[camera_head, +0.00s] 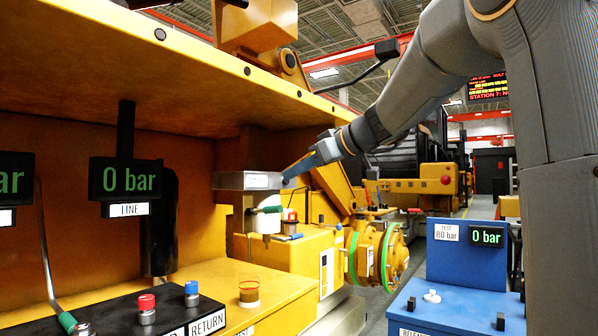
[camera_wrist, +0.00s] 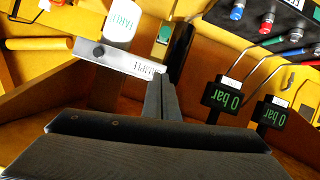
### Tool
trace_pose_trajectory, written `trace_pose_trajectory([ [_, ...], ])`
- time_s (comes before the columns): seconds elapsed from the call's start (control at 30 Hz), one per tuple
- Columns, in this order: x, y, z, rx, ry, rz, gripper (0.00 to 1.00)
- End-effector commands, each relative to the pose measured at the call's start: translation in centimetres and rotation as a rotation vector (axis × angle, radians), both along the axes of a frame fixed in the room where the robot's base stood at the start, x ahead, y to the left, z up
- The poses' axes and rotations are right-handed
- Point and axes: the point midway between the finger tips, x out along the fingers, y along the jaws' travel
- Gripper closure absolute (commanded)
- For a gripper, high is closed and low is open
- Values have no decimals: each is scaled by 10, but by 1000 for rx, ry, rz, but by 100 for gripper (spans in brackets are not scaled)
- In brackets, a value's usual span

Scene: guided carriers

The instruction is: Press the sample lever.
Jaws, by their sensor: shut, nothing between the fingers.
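A grey metal block (camera_head: 232,181) with a small label sits on a yellow post in the head view. In the wrist view its label on the grey block (camera_wrist: 110,60) appears to read SAMPLE, upside down.
A yellow overhang (camera_head: 200,75) runs above the bay. LINE gauge (camera_head: 125,180) reads 0 bar. A cup of amber liquid (camera_head: 249,292) stands on the yellow ledge (camera_head: 285,290). A blue test stand (camera_head: 455,262) is at lower right. Red and blue knobs are at lower left.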

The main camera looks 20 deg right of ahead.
Motion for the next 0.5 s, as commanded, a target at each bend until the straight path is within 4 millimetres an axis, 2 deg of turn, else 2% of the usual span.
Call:
trace_pose_trajectory([
  [0.33,53,36,-24,0,4,3,100],
  [0.5,53,29,-48,1,4,-2,100],
])
